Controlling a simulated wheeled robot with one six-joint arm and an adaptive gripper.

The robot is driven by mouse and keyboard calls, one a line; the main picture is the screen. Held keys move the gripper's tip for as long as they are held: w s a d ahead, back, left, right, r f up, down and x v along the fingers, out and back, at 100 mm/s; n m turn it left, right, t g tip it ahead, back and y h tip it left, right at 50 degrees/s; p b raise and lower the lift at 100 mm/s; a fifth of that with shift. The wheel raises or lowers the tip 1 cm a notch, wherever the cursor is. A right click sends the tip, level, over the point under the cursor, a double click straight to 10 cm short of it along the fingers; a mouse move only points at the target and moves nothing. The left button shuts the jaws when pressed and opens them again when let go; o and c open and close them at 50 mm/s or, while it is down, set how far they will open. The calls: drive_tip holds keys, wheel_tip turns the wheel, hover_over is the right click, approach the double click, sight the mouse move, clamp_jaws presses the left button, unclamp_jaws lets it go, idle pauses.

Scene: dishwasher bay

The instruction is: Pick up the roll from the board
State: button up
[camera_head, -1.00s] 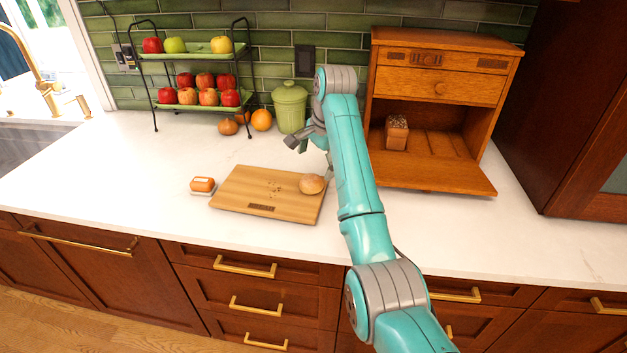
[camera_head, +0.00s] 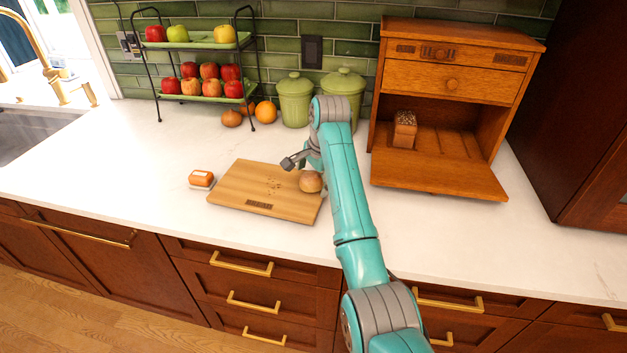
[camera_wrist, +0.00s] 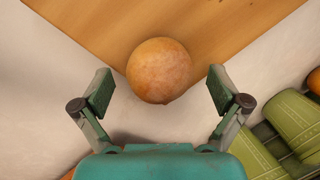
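The roll (camera_head: 310,182) is round and golden brown and sits on the right end of the wooden board (camera_head: 240,186). In the wrist view the roll (camera_wrist: 159,70) lies at the board's corner (camera_wrist: 110,22), just ahead of my fingertips and centred between them. My gripper (camera_wrist: 157,92) is open and empty, with a finger on either side and apart from the roll. In the head view my gripper (camera_head: 300,165) is at the board's far right corner, partly hidden behind my arm.
A small orange-and-white item (camera_head: 201,179) lies left of the board. Green canisters (camera_head: 295,100), an orange (camera_head: 266,112) and a fruit rack (camera_head: 200,92) stand behind. An open wooden bread box (camera_head: 440,175) is on the right. The counter's front left is clear.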

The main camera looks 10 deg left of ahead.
drive_tip(key=c, duration=0.8)
drive_tip(key=shift+r, duration=0.15)
